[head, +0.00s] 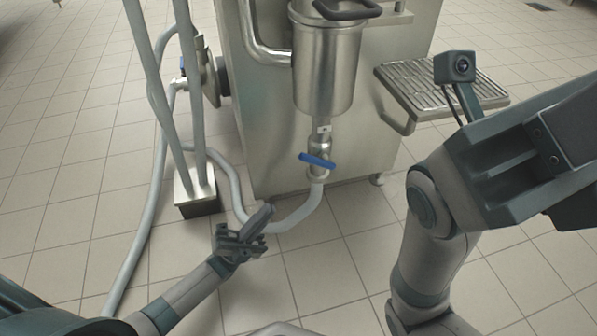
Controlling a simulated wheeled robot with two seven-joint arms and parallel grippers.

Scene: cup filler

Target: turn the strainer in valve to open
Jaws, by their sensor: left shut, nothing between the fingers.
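A steel strainer canister (325,62) with a dark top handle hangs on the front of the steel machine. Below it is a valve (320,140) with a blue lever (317,160), which lies nearly crosswise to the vertical pipe, slightly tilted. A grey hose joins the valve from below. My left gripper (262,222) is shut and empty, in front of and below the valve, to the left of the lever and apart from it. My right arm shows at the right, but its gripper is out of view.
Another blue-handled valve (183,66) sits at the machine's left side, by a round flange. A grey hose (152,205) runs down to the floor. Upright posts stand on a metal base (197,190). A slatted drip tray (430,88) juts out right. Tiled floor in front is mostly clear.

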